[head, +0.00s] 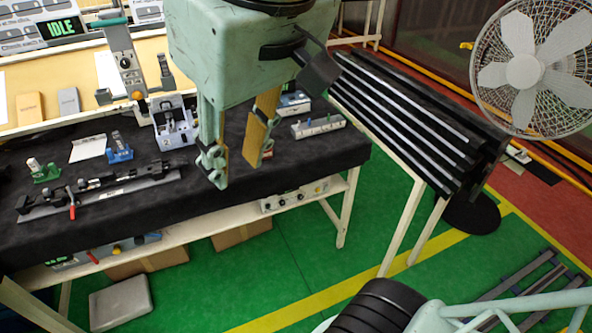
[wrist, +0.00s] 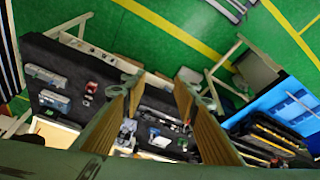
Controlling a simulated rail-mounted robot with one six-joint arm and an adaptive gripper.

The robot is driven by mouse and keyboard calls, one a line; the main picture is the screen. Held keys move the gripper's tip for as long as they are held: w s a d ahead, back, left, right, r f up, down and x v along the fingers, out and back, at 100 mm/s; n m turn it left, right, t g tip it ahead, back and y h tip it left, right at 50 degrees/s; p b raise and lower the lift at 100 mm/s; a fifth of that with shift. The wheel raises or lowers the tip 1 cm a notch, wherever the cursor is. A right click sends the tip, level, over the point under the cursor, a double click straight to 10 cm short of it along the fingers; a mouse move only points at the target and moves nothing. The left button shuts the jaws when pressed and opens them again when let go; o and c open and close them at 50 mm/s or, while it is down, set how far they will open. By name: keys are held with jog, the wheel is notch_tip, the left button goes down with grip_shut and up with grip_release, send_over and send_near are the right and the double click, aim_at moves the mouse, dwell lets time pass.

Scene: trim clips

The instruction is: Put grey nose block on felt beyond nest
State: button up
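My gripper (head: 237,160) hangs over the front right part of the dark felt (head: 225,205). Its two fingers are apart with nothing between them, and the wrist view shows the same gap (wrist: 152,92). A grey-blue fixture marked 2 (head: 175,128) stands on the felt left of the fingers; I cannot tell whether it is the nest. A small blue block (head: 119,152) and a green block with a white top (head: 43,172) stand farther left. I cannot pick out the grey nose block for certain. A small reddish item (head: 268,149) is partly hidden behind the right finger.
A long dark clamp rail with a red handle (head: 71,205) lies along the table's front left. A pale slotted rack (head: 318,127) stands at the right. A tall lever device (head: 125,65) rises at the back. A fan (head: 525,72) and dark slatted rack (head: 410,115) stand beyond the table.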

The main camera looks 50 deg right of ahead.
jog(key=s, duration=0.1)
jog(key=s+f, duration=0.2)
jog(key=s, duration=0.1)
jog(key=shift+a+f, duration=0.25)
notch_tip(320, 180, down, 9)
jog(key=b, duration=0.9)
jog(key=shift+r, duration=0.2)
jog(key=shift+w, duration=0.1)
dwell(0.8)
